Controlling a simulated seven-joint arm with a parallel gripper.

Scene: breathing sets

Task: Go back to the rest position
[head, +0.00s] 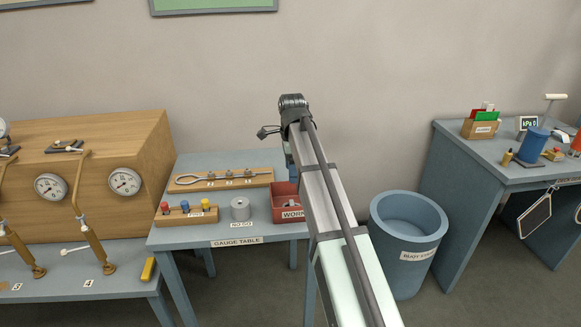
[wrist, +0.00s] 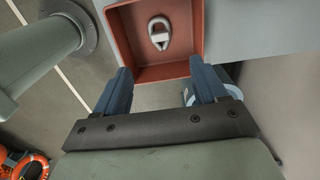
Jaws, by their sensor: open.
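My gripper (wrist: 156,88) is open and empty in the wrist view, its two blue fingers apart over the near edge of a red bin (wrist: 190,68). Inside the bin lies a small pale ring-shaped part (wrist: 159,34), not between the fingers. In the head view my arm reaches out over the right end of the gauge table (head: 200,240), and the fingers are mostly hidden behind the arm. The red bin, labelled WORN (head: 284,201), is partly covered by the arm there.
The gauge table also carries a wooden gauge rack (head: 262,179), a block with coloured plugs (head: 186,215) and a grey NO-GO cylinder (head: 240,208). A blue tub (head: 408,245) stands on the floor to the right. A wooden gauge panel (head: 95,165) is left, another bench (head: 500,175) right.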

